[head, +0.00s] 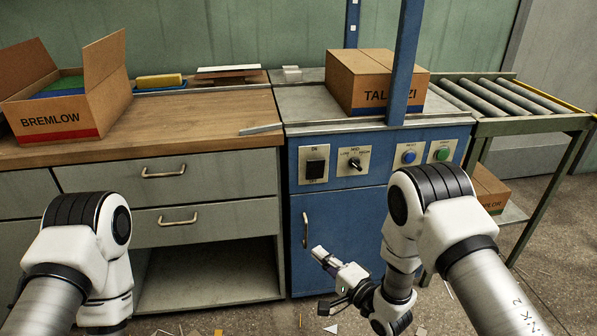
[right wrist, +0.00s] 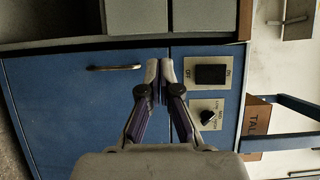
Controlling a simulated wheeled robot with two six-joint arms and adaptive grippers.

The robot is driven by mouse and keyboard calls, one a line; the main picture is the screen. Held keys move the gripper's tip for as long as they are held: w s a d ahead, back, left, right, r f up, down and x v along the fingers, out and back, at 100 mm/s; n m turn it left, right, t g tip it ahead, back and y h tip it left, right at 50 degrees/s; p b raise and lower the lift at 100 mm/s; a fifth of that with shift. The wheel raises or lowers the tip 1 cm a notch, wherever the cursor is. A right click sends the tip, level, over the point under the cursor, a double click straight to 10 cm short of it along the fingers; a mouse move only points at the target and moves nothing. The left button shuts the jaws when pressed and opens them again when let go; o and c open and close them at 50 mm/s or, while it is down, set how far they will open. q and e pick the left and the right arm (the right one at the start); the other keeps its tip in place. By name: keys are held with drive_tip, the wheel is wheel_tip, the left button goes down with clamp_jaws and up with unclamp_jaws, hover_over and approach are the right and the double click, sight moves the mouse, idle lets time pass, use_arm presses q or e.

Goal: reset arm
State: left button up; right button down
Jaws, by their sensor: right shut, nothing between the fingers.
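My right gripper (head: 320,253) hangs low in front of the blue cabinet (head: 345,222), its fingers pointing up and left in the head view. In the right wrist view the right gripper (right wrist: 160,70) has its fingertips together with nothing between them. The fingertips overlap the blue door there, between the door handle (right wrist: 114,68) and the black switch (right wrist: 211,74); I cannot tell the exact gap. My left arm shows at the lower left of the head view, but its gripper is out of the picture.
A carton marked BREMLOW (head: 62,119) stands open on the wooden worktop (head: 200,115). Another carton (head: 355,80) sits on the feeder top behind a blue post (head: 405,60). A roller conveyor (head: 515,98) is at the right. Scraps lie on the floor.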

drive_tip(key=s+d+f+g+h, duration=0.65)
drive_tip(key=s+d+f, duration=0.45)
drive_tip(key=s+f, duration=0.4)
drive_tip(key=s+d+f+n+g+h, duration=0.2)
drive_tip(key=s+n+g, duration=0.25)
drive_tip(key=s, duration=0.55)
drive_tip(key=s+d+f+n+g+h, duration=0.1)
drive_tip(key=s+d+n+g+h, duration=0.2)
drive_tip(key=s+n, duration=0.5)
wheel_tip(320, 180, up, 25)
drive_tip(key=s+m+g+y+p, duration=0.1)
drive_tip(key=s+p, duration=0.1)
drive_tip(key=p, duration=2.3)
drive_tip(key=shift+m, duration=0.35)
drive_tip(key=shift+s+a+r+y, duration=0.1)
drive_tip(key=shift+s+y, duration=0.05)
drive_tip(key=shift+y, duration=0.1)
